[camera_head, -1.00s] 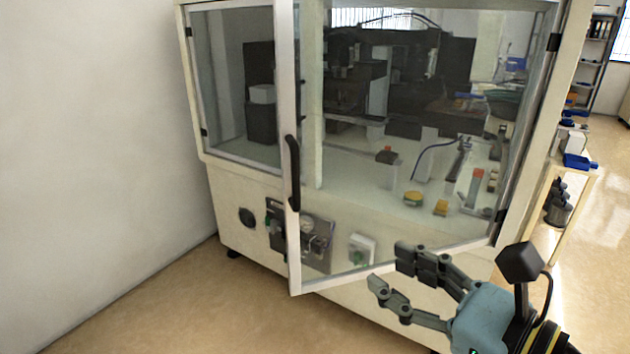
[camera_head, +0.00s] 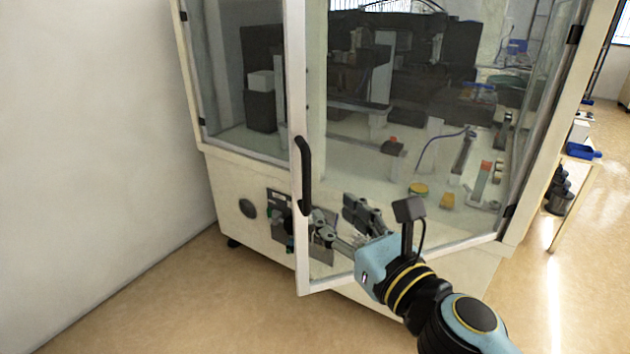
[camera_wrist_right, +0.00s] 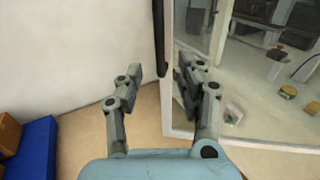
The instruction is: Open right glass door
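The right glass door (camera_head: 330,284) has a pale frame and hinges on its right side. It stands ajar, its left edge swung out from the cabinet. Its black vertical handle (camera_head: 304,178) is on the left frame bar; it also shows in the right wrist view (camera_wrist_right: 159,42). My right gripper (camera_head: 334,211) is open and empty, just right of the handle's lower end in the head view. In the right wrist view its spread fingers (camera_wrist_right: 158,70) lie on either side of the handle's line, below most of it. I see no clear contact. My left gripper is out of view.
The white cabinet (camera_head: 222,185) holds machinery behind glass, with a second glass pane (camera_head: 228,110) at left. A plain wall (camera_head: 90,130) stands left. Floor (camera_head: 180,310) in front of the cabinet is clear. A blue box (camera_wrist_right: 35,150) shows low left in the wrist view.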

